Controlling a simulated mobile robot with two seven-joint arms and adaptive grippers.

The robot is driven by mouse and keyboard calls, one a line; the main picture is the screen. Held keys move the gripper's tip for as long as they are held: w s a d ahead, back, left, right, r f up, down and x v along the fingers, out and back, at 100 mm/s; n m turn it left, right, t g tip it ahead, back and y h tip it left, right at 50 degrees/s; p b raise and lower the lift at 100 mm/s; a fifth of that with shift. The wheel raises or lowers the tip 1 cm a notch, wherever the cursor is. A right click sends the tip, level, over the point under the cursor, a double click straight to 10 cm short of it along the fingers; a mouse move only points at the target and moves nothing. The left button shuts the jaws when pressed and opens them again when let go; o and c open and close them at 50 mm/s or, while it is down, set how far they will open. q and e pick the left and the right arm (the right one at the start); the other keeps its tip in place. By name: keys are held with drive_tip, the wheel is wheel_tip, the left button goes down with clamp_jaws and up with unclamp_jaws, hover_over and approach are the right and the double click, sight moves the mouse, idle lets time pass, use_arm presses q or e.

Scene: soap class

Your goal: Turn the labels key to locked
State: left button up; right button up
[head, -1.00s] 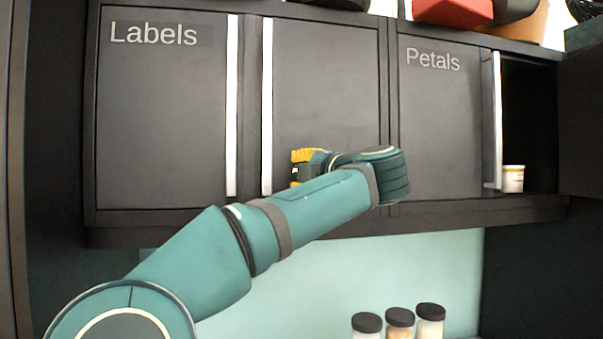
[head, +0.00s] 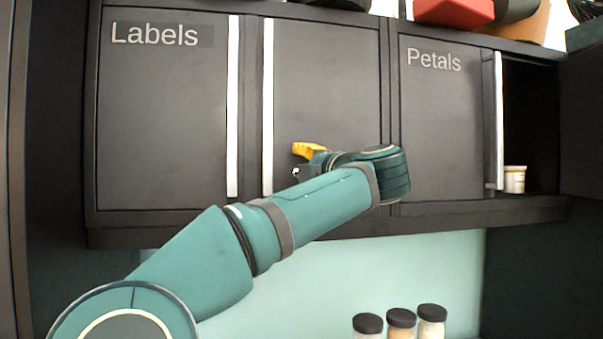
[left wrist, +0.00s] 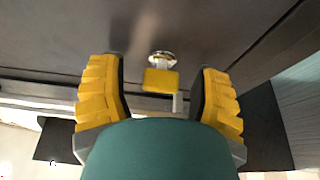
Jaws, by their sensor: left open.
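The Labels cabinet (head: 160,120) has two dark doors with white vertical handles, both shut. In the left wrist view a key with a yellow square head (left wrist: 160,81) sits at a round silver lock (left wrist: 162,58) on a dark panel. A small pale strip hangs beside the key head. My left gripper (left wrist: 159,72) is open, with one yellow finger on each side of the key and gaps between. In the head view my left gripper (head: 303,159) is in front of the right Labels door, mostly hidden by my arm. My right gripper is out of view.
The Petals cabinet (head: 440,130) stands to the right, partly open, with a small white jar (head: 514,179) inside. Several dark-lidded jars (head: 401,322) stand below. A red object (head: 455,12) lies on top of the cabinets.

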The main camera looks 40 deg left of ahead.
use_arm(q)
drive_tip(key=v, duration=1.2)
idle(0.3)
